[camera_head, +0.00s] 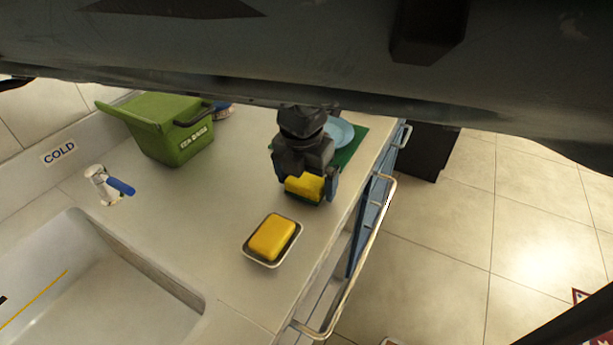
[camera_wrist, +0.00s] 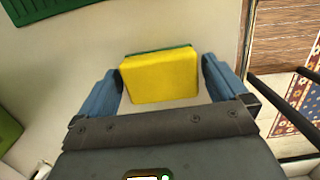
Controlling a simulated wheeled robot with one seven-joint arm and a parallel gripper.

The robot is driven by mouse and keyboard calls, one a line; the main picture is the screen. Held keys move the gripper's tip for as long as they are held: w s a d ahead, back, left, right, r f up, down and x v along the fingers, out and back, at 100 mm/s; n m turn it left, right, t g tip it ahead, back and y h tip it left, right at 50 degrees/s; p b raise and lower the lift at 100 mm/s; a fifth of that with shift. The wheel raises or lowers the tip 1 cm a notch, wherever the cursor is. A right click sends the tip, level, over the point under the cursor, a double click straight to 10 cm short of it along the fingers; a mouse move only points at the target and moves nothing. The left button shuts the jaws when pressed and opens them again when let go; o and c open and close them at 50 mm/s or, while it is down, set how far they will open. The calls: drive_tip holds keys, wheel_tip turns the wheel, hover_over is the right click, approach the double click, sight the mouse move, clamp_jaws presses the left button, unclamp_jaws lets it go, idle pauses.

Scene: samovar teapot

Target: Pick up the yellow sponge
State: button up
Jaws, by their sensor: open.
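The yellow sponge (camera_head: 304,186) has a green layer on one side and sits on the counter near its front edge. In the wrist view the sponge (camera_wrist: 160,77) lies between the two blue fingers, with a visible gap on each side. My gripper (camera_head: 306,182) is open around the sponge, one finger on its left and one on its right. In the wrist view my gripper (camera_wrist: 161,83) also shows open. My wrist hides part of the area behind the sponge in the head view.
A yellow bar (camera_head: 271,237) lies in a small dish (camera_head: 262,262) nearby. A green bin (camera_head: 170,140), a blue plate (camera_head: 343,132) on a green mat (camera_head: 352,149), a tap (camera_head: 101,186) and a sink (camera_head: 90,290) share the counter. A rail (camera_head: 372,240) runs along its front.

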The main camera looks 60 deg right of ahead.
sight(309, 177)
drive_tip(key=shift+c, duration=0.4)
drive_tip(key=c, duration=0.8)
drive_tip(key=shift+o, duration=0.2)
drive_tip(key=shift+r, duration=0.15)
wheel_tip(309, 177, up, 4)
drive_tip(key=shift+s+d+r+b, duration=0.1)
drive_tip(key=shift+s+d+b, duration=0.05)
drive_tip(key=shift+b, duration=0.3)
drive_tip(key=s+d+r+b, duration=0.2)
drive_tip(key=s+d+r, duration=0.4)
drive_tip(key=s, duration=0.3)
drive_tip(key=shift+d+r, duration=0.3)
drive_tip(key=shift+d, duration=0.1)
